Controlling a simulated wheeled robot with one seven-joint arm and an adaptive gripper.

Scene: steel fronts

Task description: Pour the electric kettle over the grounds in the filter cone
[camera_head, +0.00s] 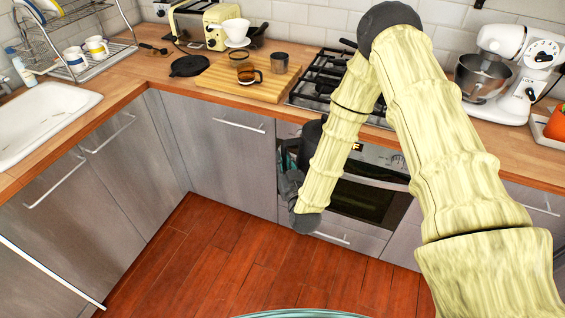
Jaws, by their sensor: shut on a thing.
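The white filter cone (236,29) stands at the back of the counter, beside the cream toaster. Its inside and any grounds are hidden at this size. My gripper (289,161) is low in front of the cabinet and oven fronts, below counter height and well apart from the cone. A black round disc, seemingly the kettle base (190,66), lies empty on the counter.
A wooden board (219,80) holds a small glass vessel (249,76) and a grey cup (279,61). The gas hob (322,75) is right of it, above the oven (368,190). A stand mixer (497,65) stands right. A sink (40,118) and dish rack are left.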

